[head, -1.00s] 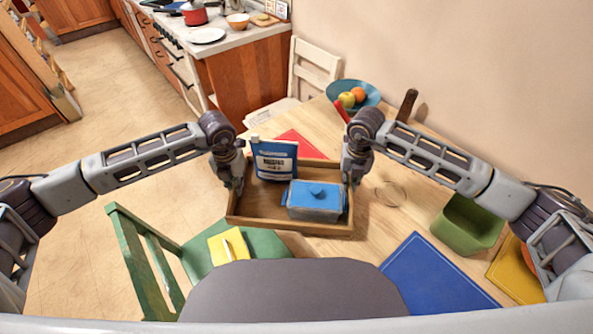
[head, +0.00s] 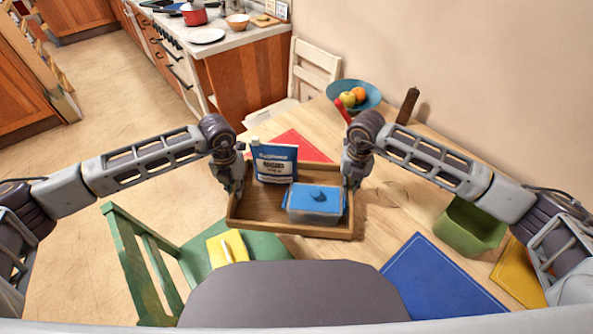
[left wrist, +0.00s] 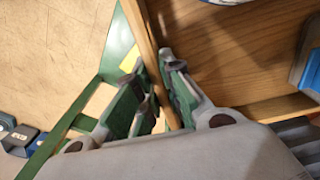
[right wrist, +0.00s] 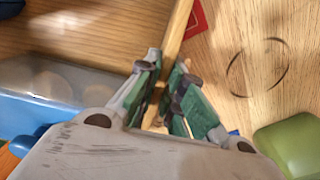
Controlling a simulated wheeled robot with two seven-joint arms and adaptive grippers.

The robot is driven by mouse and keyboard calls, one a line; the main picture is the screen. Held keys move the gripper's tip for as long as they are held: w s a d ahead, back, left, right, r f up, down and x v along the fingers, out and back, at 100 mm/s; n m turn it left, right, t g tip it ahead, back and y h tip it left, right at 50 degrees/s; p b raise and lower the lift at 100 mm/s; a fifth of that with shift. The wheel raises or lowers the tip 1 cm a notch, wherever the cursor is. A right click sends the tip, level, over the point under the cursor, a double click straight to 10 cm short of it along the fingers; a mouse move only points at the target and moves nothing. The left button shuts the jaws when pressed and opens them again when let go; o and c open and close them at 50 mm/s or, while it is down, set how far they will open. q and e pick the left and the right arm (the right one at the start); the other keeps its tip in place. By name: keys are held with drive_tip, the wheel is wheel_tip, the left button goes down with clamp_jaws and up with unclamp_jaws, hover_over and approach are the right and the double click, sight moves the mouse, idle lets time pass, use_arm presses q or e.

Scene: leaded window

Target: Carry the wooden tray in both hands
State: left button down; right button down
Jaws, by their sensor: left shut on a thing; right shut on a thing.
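The wooden tray (head: 262,222) is at the left part of the table, its near left part over the green chair. It looks about level; I cannot tell whether it touches the table. A blue and white packet (head: 274,163) stands in its far part, and a clear box with a blue lid (head: 315,203) sits in its near right part. My left gripper (head: 236,188) is shut on the left wall, which also shows between the fingers in the left wrist view (left wrist: 147,45). My right gripper (head: 351,184) is shut on the right wall, seen in the right wrist view (right wrist: 178,32).
The table (head: 375,215) holds a red mat (head: 300,146), a blue mat (head: 440,280), a green container (head: 470,226), and a fruit bowl (head: 364,104). A green chair (head: 195,258) with a yellow cloth (head: 227,248) stands at the near left. Open floor lies left.

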use_arm(q)
drive_tip(key=shift+f+b, duration=0.4)
use_arm(e)
drive_tip(key=shift+f, duration=0.4)
use_arm(q)
drive_tip(key=c, duration=1.5)
unclamp_jaws()
drive_tip(key=shift+c, duration=0.2)
use_arm(e)
drive_tip(key=c, duration=1.5)
unclamp_jaws()
drive_tip(key=shift+c, duration=0.2)
use_arm(q)
wheel_tip(320, 180, up, 12)
use_arm(e)
wheel_tip(320, 180, up, 12)
use_arm(q)
drive_tip(key=shift+s, duration=0.1)
use_arm(e)
drive_tip(key=shift+s+f, duration=0.1)
